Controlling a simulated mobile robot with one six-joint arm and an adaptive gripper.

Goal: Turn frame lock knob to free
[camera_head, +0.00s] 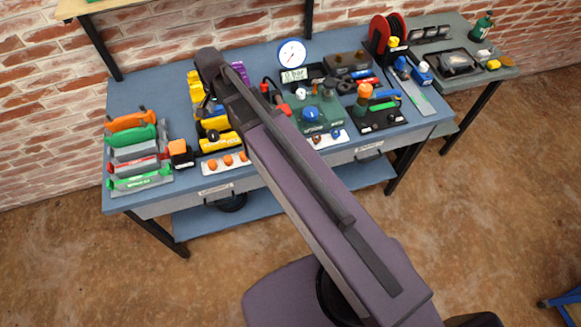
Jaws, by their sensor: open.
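A blue round knob (311,114) sits on a green block (326,124) near the middle of the blue workbench (168,75). I cannot tell whether this is the frame lock knob, nor read any lock or free mark. My arm (330,190) reaches from the lower right up over the bench, and its far end (209,62) is above the left middle part, left of the blue knob. My gripper cannot be made out; it is hidden behind or beneath the arm.
A round gauge (291,53) and a display (294,75) stand behind the knob. Red reels (388,35) are at the back right. Yellow tools (221,142) lie left of my arm, and orange and green-handled tools (132,137) at the left end.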

